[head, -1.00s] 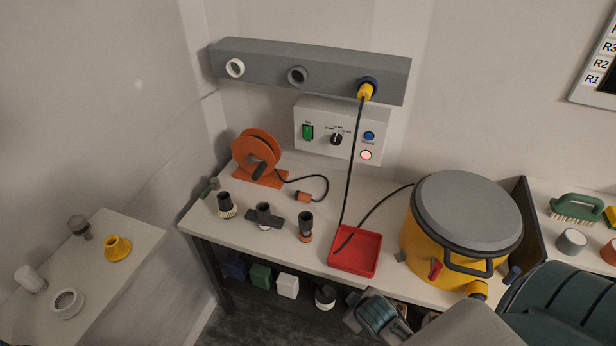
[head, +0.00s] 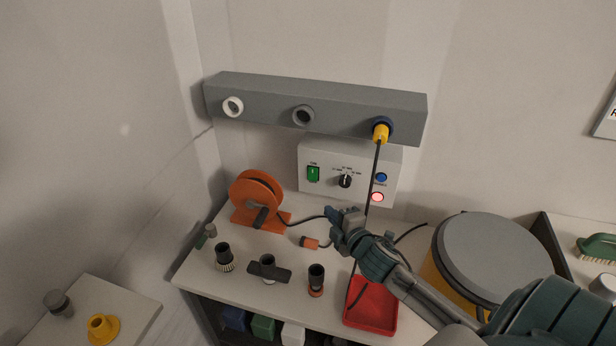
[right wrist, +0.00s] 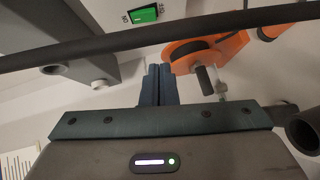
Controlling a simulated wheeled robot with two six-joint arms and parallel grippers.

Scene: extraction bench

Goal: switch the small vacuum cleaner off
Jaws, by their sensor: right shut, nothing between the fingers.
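The small vacuum cleaner, a yellow drum (head: 432,277) with a grey lid (head: 495,255), stands on the bench at the right, partly hidden by my right arm. A white control box (head: 330,153) on the wall carries a green rocker switch (head: 313,174), a black knob (head: 345,181), a blue button (head: 381,177) and a lit red lamp (head: 377,197). The green switch also shows in the right wrist view (right wrist: 145,13). My right gripper (head: 333,213) is shut and empty, below and in front of the box, apart from the switch. My left gripper is out of view.
A black cable (head: 374,180) hangs from a yellow plug (head: 380,133) in the grey rail (head: 260,100) and crosses close in the right wrist view (right wrist: 160,45). An orange reel (head: 255,190), several nozzles and a red tray (head: 385,318) are on the bench.

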